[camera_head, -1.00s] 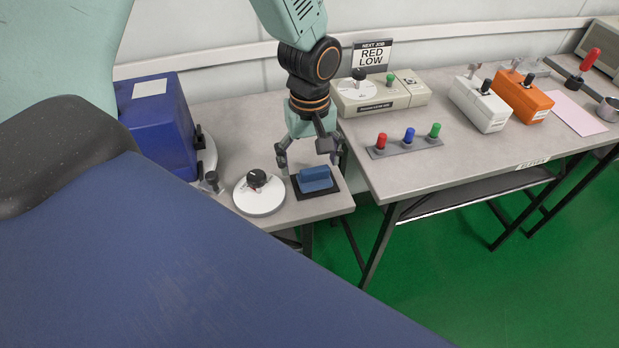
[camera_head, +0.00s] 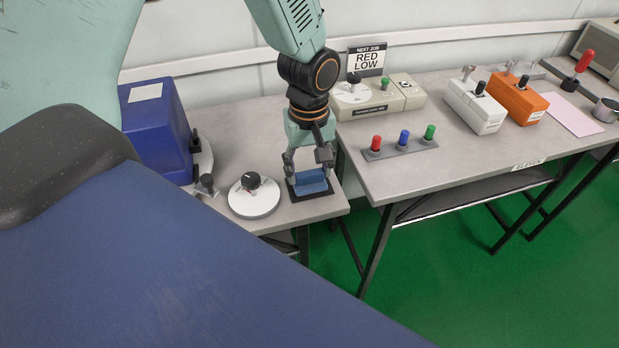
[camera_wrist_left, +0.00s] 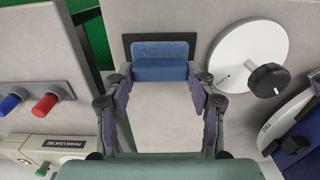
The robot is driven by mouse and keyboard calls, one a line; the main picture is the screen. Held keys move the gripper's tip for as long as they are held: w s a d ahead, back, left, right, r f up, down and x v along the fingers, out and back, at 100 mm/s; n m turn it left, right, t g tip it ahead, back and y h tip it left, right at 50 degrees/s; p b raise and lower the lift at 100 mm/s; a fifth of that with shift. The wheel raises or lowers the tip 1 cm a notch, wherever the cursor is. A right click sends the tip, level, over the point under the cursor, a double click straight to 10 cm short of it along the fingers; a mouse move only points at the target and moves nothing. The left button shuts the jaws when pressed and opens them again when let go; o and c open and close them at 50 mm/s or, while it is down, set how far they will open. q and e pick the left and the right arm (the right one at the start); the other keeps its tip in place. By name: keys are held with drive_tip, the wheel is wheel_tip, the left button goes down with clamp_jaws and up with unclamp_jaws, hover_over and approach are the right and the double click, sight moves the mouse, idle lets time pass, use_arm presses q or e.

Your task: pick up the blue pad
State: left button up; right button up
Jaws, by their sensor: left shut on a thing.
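The blue pad (camera_head: 311,182) is a small block over a dark flat base (camera_head: 314,194) near the front edge of the left table. In the left wrist view the pad (camera_wrist_left: 160,60) lies between the two fingers, with the dark base (camera_wrist_left: 128,46) around its far side. My left gripper (camera_head: 308,177) reaches down from above and is shut on the pad, one finger at each end. In the left wrist view its fingertips (camera_wrist_left: 160,78) touch the pad's ends. I cannot tell whether the pad is clear of the base. My right gripper is not in view.
A white round dial (camera_head: 254,197) with a black knob stands close left of the pad. On the right table are a strip with red, blue and green knobs (camera_head: 404,148), a beige tester (camera_head: 367,101), and white (camera_head: 476,107) and orange (camera_head: 519,99) boxes.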

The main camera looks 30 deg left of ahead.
sight(309, 171)
use_arm(q)
drive_tip(key=shift+a, duration=0.15)
drive_tip(key=shift+r, duration=0.35)
wheel_tip(309, 171, up, 9)
drive_tip(key=p, duration=0.2)
drive_tip(key=shift+r+p, duration=0.15)
drive_tip(key=shift+p, duration=0.25)
drive_tip(key=o, duration=0.4)
drive_tip(key=shift+d, duration=0.2)
drive_tip(key=c, duration=0.4)
drive_tip(key=shift+r, duration=0.1)
